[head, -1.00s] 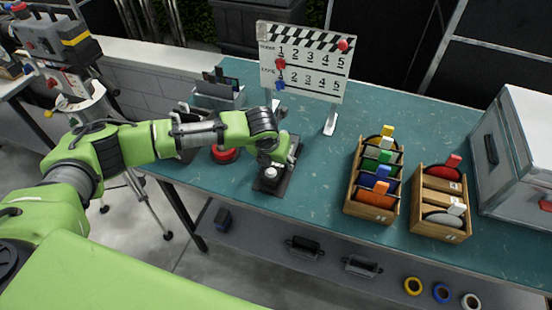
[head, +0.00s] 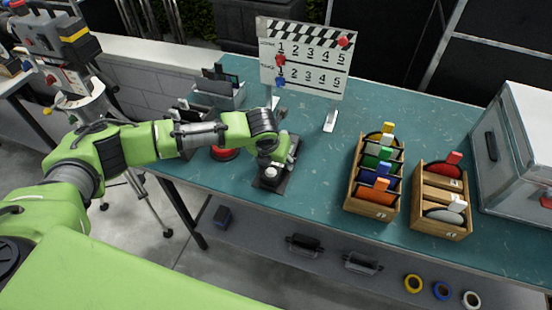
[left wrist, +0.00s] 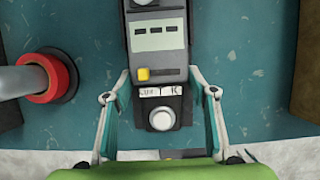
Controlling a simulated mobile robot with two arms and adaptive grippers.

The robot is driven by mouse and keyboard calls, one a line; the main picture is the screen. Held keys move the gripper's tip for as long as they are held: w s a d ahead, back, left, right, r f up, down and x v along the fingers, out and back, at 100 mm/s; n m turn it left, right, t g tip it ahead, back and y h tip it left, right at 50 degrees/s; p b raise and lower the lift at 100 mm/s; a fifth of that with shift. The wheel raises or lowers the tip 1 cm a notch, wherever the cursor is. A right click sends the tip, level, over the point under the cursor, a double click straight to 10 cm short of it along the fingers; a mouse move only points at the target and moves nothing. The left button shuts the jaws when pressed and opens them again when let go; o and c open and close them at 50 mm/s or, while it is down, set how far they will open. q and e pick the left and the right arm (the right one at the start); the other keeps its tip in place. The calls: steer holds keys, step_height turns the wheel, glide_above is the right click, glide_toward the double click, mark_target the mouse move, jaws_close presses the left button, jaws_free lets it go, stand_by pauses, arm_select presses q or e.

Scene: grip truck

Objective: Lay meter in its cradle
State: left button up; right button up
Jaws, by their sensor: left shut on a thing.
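Whether the meter is fully seated cannot be told. My right gripper is out of view.
A red ring-shaped item (left wrist: 62,75) stands close on the left. The clapper board (head: 303,60) stands behind. Wooden boxes (head: 350,200) and a metal case (head: 530,150) are to the right. Teal tabletop (head: 320,165) is clear between cradle and boxes.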

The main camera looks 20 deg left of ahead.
arm_select(q)
steer(key=shift+f, duration=0.25)
steer(key=o, duration=1.4)
steer(key=shift+o, duration=0.2)
steer(key=shift+s, duration=0.1)
steer(key=v, duration=1.2)
steer(key=shift+r, duration=0.1)
